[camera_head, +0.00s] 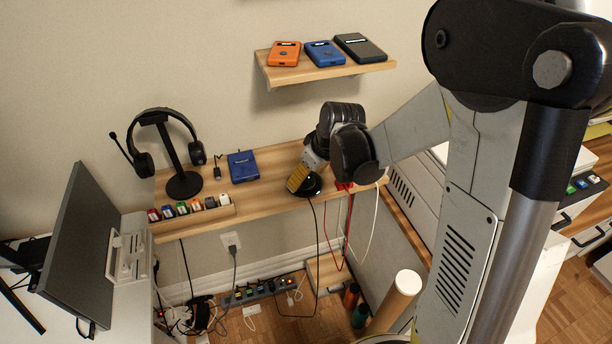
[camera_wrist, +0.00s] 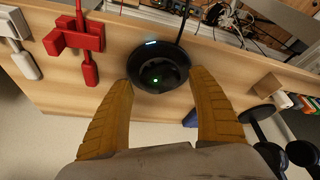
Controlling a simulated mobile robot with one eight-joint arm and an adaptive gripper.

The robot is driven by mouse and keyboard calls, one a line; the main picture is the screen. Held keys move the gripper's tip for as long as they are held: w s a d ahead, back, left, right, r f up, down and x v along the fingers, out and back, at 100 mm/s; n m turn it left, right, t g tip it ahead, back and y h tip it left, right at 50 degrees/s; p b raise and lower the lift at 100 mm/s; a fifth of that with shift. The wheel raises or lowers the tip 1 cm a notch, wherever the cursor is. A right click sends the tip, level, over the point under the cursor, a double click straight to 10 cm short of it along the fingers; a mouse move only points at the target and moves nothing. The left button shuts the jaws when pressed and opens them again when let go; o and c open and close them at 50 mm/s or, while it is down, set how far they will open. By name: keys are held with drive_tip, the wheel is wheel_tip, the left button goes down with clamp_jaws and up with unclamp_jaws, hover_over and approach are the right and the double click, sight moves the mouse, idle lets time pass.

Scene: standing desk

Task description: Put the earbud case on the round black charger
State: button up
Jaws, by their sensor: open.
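The round black charger (camera_wrist: 150,87) lies on the wooden desk shelf, with a small lit bar on its rim and its cable running off the front edge. It also shows in the head view (camera_head: 313,190), partly behind my gripper. A dark rounded object with a green light, seemingly the earbud case (camera_wrist: 162,77), sits within the charger's ring; black on black, its outline is hard to make out. My gripper (camera_wrist: 163,80) is open, its yellow fingers on either side of the charger and the case. In the head view my gripper (camera_head: 297,179) is low over the charger.
A blue device (camera_head: 242,166) and a headset on its stand (camera_head: 182,184) are to the left. A row of small coloured blocks (camera_head: 188,208) lines the front edge. Red plugs (camera_wrist: 77,37) lie beside the charger. A wall shelf (camera_head: 325,69) holds three boxes.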

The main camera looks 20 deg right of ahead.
drive_tip(key=p+v, duration=0.4)
drive_tip(key=v, duration=0.7)
drive_tip(key=s+a+r+m+t+h, duration=0.1)
drive_tip(key=s+r, duration=0.3)
drive_tip(key=s, duration=0.4)
drive_tip(key=s+a+r+m+t, duration=0.1)
drive_tip(key=s+r+m+t, duration=0.1)
drive_tip(key=s+r+m, duration=0.2)
drive_tip(key=s, duration=0.3)
drive_tip(key=shift+s+r+h, duration=0.4)
